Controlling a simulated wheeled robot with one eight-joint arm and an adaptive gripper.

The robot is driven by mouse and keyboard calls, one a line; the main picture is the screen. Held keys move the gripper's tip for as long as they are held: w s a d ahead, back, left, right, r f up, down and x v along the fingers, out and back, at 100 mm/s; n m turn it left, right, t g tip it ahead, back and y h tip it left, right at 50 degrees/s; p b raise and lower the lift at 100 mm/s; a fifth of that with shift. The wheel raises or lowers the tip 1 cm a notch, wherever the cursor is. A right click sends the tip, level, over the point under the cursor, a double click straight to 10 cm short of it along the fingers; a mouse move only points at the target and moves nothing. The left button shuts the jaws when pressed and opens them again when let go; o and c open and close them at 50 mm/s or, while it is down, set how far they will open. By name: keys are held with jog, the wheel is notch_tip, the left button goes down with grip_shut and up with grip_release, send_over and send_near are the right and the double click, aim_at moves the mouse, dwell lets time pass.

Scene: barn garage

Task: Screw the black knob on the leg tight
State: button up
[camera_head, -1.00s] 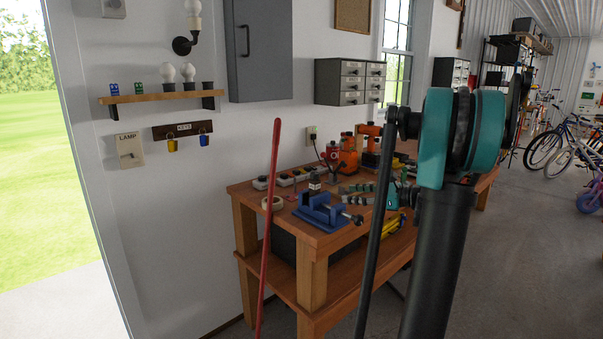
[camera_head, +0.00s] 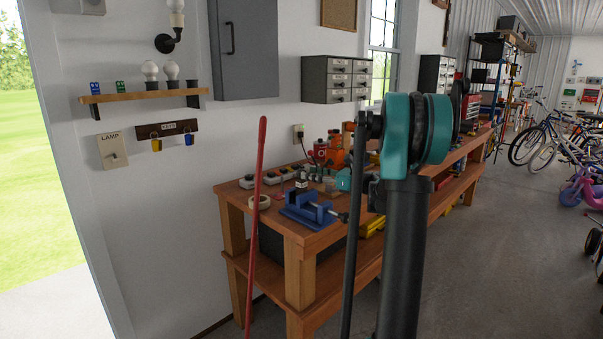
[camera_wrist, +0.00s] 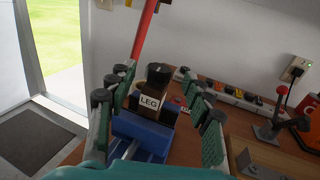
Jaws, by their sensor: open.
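The leg (camera_wrist: 150,101) is a dark post with a white "LEG" label, standing in the blue vise (camera_wrist: 143,131). The black knob (camera_wrist: 159,75) sits on top of the leg. The vise also shows in the head view (camera_head: 308,209) on the near end of the workbench. My gripper (camera_wrist: 157,80) is open, with one green-padded finger on each side of the knob and leg in the wrist view. I cannot tell how near the fingers are to the knob in depth. No contact is visible. How far the knob is screwed down cannot be seen.
The workbench (camera_head: 320,238) stands along the white wall. A red pole (camera_head: 257,225) rises in front of it, close by the vise.

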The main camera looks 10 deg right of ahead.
aim_at(301, 171)
jog(key=shift+x, duration=2.25)
grip_shut()
